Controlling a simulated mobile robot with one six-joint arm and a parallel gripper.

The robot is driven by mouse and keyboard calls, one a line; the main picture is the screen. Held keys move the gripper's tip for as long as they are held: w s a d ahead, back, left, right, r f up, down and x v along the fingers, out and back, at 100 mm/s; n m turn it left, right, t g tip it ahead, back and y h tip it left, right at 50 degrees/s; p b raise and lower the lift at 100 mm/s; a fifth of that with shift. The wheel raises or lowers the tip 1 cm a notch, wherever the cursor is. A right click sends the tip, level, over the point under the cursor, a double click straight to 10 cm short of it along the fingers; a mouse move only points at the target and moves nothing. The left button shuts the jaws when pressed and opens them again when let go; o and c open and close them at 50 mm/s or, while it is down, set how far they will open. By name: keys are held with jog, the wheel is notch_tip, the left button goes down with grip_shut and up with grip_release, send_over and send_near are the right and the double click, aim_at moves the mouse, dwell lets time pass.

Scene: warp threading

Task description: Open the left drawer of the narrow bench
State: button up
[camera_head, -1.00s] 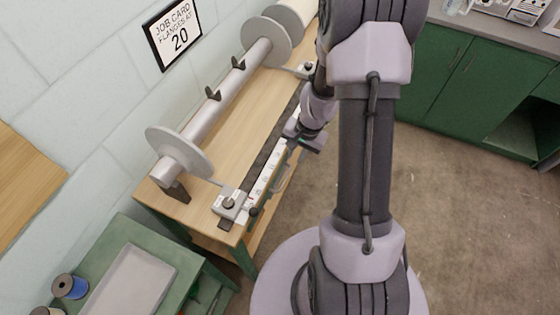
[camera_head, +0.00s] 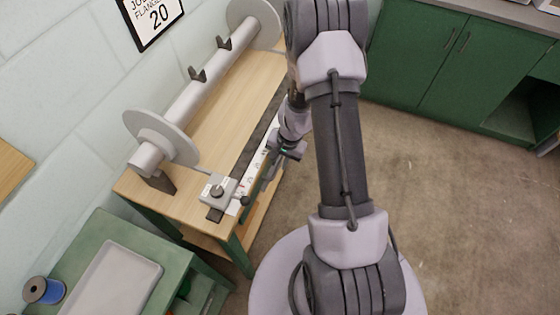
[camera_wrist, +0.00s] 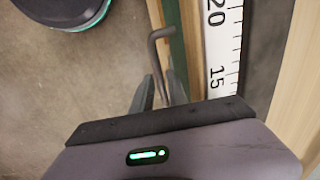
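The narrow bench (camera_head: 236,110) has a wooden top and runs along the wall. Its front side is mostly hidden by my arm in the head view. My gripper (camera_head: 286,152) is at the bench's front edge, right of the white scale strip. In the wrist view, a dark bent bar handle (camera_wrist: 157,50) stands out beside the green and wooden front edge (camera_wrist: 174,35). My gripper (camera_wrist: 160,82) has its fingers on either side of the handle's lower part. I cannot tell whether they grip it. The drawer's front and opening are not clearly visible.
A roller with flanges (camera_head: 200,92) lies along the bench. A small grey clamp block (camera_head: 218,190) sits at the near corner. A green cart (camera_head: 190,262) with a grey tray (camera_head: 112,280) stands close by. Green cabinets (camera_head: 420,55) are at the back; floor right of my arm is clear.

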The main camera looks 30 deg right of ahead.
grip_shut()
dwell(1.3)
